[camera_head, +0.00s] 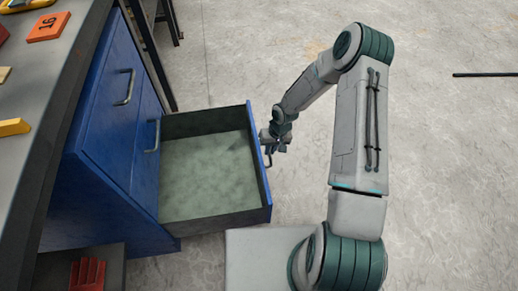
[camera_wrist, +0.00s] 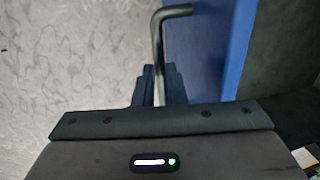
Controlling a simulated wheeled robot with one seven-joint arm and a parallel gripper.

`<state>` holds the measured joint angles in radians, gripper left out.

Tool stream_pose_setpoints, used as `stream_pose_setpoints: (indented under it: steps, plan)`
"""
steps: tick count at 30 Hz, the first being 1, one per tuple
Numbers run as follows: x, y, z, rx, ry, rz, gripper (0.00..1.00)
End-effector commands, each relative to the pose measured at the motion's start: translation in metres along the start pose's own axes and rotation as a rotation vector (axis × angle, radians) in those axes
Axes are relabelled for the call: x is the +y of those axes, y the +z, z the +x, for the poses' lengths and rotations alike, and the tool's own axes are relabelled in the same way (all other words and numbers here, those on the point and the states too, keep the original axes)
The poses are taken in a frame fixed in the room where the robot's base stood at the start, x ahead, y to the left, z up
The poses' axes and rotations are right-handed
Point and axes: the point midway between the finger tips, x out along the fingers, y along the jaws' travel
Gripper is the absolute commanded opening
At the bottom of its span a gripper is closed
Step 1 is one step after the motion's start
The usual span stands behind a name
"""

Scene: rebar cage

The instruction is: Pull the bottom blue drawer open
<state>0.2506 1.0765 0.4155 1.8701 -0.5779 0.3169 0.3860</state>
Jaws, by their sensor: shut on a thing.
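The bottom blue drawer (camera_head: 208,167) is pulled out from the blue cabinet (camera_head: 110,120) and stands wide open, its pale greenish bottom bare. My gripper (camera_head: 269,147) is at the outer side of the drawer's front, at the handle (camera_head: 268,157). In the wrist view the dark bar handle (camera_wrist: 158,45) runs down between my gripper's fingers (camera_wrist: 159,80), beside the blue drawer front (camera_wrist: 205,50). The gripper is shut on the handle. The exact contact at the fingertips is small and partly hidden.
The grey worktop (camera_head: 60,90) holds an orange block marked 16 (camera_head: 48,27) and a yellow piece (camera_head: 14,127). A red object (camera_head: 87,274) lies at the lower left. The concrete floor (camera_head: 440,150) to the right is mostly clear.

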Motion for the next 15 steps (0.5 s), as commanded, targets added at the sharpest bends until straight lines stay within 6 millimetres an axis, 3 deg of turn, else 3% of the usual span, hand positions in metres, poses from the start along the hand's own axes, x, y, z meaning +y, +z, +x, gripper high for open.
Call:
stream_pose_setpoints:
  steps: [8, 9, 10, 15]
  plan:
    - [0.0002, -0.0002, 0.0015, 0.001, -0.001, -0.002, 0.00]
    - [0.0001, -0.0002, 0.0015, 0.002, -0.001, -0.002, 0.22]
    - [0.0000, -0.0002, 0.0015, 0.001, -0.001, -0.002, 0.30]
    - [-0.0004, 0.0001, 0.0013, 0.001, -0.001, -0.002, 0.32]
